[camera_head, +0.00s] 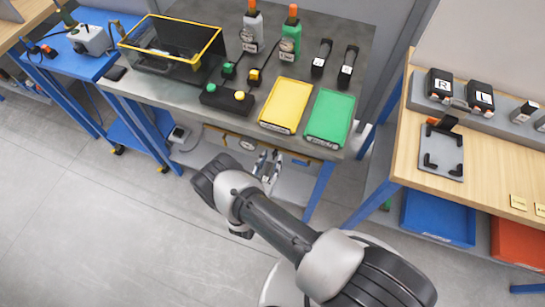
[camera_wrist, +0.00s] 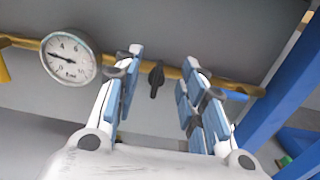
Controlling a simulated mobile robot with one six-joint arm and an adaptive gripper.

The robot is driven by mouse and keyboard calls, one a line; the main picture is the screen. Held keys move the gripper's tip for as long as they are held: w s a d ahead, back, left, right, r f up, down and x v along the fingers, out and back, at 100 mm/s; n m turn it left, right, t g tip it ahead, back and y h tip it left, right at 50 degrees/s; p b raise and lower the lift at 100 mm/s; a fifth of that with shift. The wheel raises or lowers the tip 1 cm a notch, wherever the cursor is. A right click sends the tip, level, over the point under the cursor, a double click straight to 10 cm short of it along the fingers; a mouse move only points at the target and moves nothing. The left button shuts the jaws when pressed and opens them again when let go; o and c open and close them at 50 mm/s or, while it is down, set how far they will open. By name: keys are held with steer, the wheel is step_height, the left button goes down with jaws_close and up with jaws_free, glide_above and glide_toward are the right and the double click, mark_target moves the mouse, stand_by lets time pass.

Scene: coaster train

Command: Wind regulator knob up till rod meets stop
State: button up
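My gripper (camera_head: 268,167) is in front of the front edge of the grey workbench (camera_head: 190,108), low under its top. In the wrist view my gripper (camera_wrist: 164,62) is open, with blue-padded fingers apart and nothing held. A small dark knob (camera_wrist: 156,80) shows in the gap between the fingers, on a yellow pipe (camera_wrist: 25,43). I cannot tell how far the fingers are from it. A round white gauge (camera_wrist: 70,58) sits on the pipe to the left; it also shows in the head view (camera_head: 247,144). I cannot make out a rod or a stop.
A blue lever (camera_wrist: 232,95) lies along the pipe on the right, near a blue bench leg (camera_wrist: 285,85). Yellow (camera_head: 285,105) and green (camera_head: 329,117) trays lie on the bench top above. A wooden table (camera_head: 400,165) stands right. Floor at left is clear.

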mark_target(275, 153)
steer(key=shift+x, duration=1.05)
steer(key=shift+c, duration=0.6)
jaws_close()
